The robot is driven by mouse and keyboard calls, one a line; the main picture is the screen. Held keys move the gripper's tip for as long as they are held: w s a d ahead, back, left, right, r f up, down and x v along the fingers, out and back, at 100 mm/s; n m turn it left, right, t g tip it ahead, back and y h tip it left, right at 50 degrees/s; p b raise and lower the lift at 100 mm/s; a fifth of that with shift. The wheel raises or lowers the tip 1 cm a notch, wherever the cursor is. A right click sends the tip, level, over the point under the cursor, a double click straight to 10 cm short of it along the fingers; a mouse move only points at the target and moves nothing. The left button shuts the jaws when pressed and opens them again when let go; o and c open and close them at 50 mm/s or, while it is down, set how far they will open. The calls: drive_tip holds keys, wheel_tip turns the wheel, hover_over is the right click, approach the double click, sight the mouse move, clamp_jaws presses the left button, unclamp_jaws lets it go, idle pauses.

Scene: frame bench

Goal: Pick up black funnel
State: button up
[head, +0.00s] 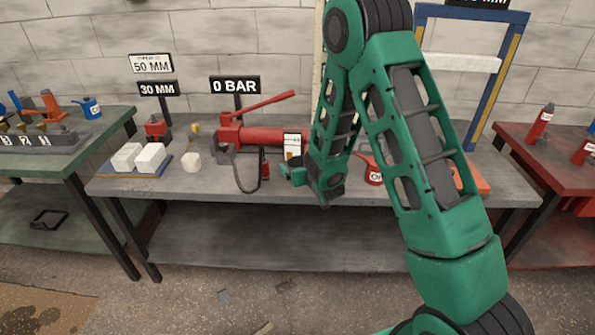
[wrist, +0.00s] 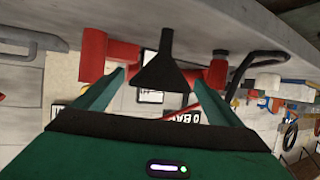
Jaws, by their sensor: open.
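The black funnel (wrist: 164,70) shows in the wrist view, in front of my gripper (wrist: 155,76) and between its two green fingers. Its narrow spout points to the top of the picture and its wide end to the bottom. The fingers are apart, and I see no clear contact with the funnel. In the head view my gripper (head: 303,178) is low over the front part of the middle bench. I cannot make out the funnel there; the arm and gripper cover part of that area.
A blue-and-yellow frame (head: 508,80) stands at right. Bare bench shows along the front edge.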

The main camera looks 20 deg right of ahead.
drive_tip(key=c, duration=1.1)
drive_tip(key=shift+c, duration=0.2)
drive_tip(key=shift+r, duration=0.1)
